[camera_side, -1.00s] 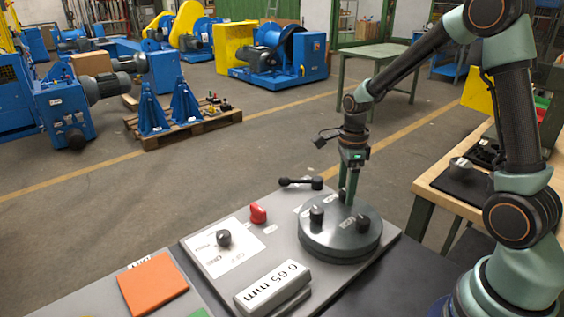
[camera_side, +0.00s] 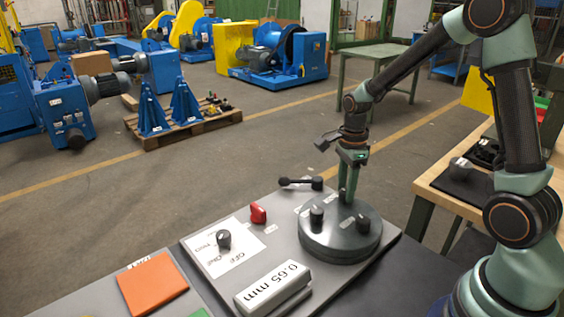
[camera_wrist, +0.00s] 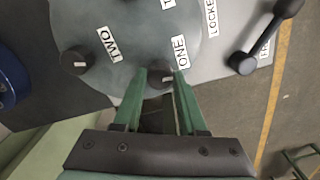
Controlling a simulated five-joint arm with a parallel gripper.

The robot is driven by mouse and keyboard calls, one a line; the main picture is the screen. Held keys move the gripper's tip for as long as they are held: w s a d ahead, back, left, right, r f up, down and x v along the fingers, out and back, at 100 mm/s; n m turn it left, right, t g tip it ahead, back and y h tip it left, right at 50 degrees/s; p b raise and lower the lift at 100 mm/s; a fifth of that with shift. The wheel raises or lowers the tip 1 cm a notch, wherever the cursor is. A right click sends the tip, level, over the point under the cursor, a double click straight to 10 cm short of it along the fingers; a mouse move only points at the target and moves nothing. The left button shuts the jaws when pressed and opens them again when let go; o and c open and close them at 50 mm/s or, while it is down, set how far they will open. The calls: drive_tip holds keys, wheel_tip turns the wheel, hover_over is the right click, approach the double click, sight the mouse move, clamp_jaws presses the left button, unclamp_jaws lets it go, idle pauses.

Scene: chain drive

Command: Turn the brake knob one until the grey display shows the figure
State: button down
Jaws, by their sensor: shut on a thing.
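The brake knob one (camera_wrist: 160,79) is a small dark knob beside the ONE label, on a round dark grey drum plate (camera_side: 340,242). My gripper (camera_side: 346,197) comes down on it from above. In the wrist view its two green fingers (camera_wrist: 160,75) stand on either side of the knob and are shut on it; they partly hide it. The grey display (camera_side: 272,288) lies at the front of the panel and reads 0.65 mm.
A second knob (camera_wrist: 76,61) sits by the TWO label. A black lever (camera_side: 300,183), a red knob (camera_side: 258,214) and a black knob (camera_side: 224,238) on a white plate stand on the panel. An orange pad (camera_side: 152,288) lies at the left.

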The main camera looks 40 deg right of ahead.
drive_tip(key=n, duration=1.2)
drive_tip(key=shift+n, duration=0.3)
drive_tip(key=n, duration=1.2)
drive_tip(key=shift+n, duration=0.4)
drive_tip(key=shift+r, duration=0.1)
drive_tip(key=shift+c, duration=2.3)
unclamp_jaws()
